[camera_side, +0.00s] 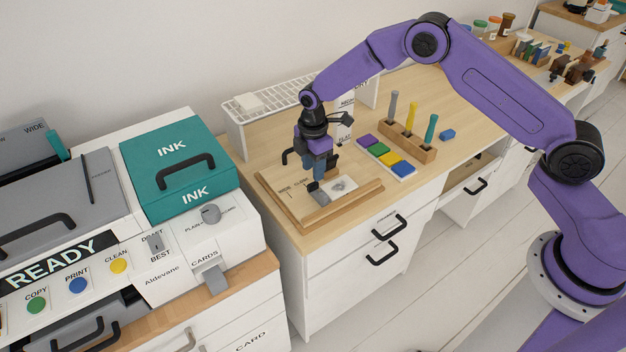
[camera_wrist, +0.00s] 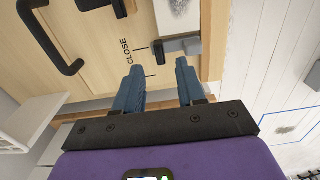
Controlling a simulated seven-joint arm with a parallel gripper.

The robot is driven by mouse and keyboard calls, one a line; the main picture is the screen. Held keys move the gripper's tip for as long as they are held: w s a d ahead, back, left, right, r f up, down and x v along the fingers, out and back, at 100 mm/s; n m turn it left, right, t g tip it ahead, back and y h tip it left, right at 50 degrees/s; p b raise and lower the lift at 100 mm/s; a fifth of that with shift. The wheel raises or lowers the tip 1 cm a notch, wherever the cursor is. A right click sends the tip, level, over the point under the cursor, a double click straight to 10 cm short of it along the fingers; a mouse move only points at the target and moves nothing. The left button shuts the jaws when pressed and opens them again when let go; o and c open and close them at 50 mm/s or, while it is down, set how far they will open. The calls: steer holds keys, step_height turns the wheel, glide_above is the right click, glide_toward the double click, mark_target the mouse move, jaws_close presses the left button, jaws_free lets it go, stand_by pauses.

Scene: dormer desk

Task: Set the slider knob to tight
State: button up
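A wooden board (camera_side: 290,205) on the desk carries lettering and a white plate with a grey picture (camera_side: 343,187). The grey block also shows in the side view (camera_side: 319,197). My gripper (camera_side: 318,177) points down over the board. In the wrist view its blue fingers (camera_wrist: 159,68) are apart and empty, with the dark piece just beyond the tips.
A black handle (camera_wrist: 46,40) stands up from the board. To its right are a tray of coloured tiles (camera_side: 386,157) and a wooden peg stand (camera_side: 407,143). A white rack (camera_side: 270,103) stands behind. A printer with a teal INK box (camera_side: 178,165) is at the left.

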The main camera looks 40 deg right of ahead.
mark_target(313, 183)
steer(key=shift+f, duration=2.65)
steer(key=shift+c, duration=0.3)
jaws_close()
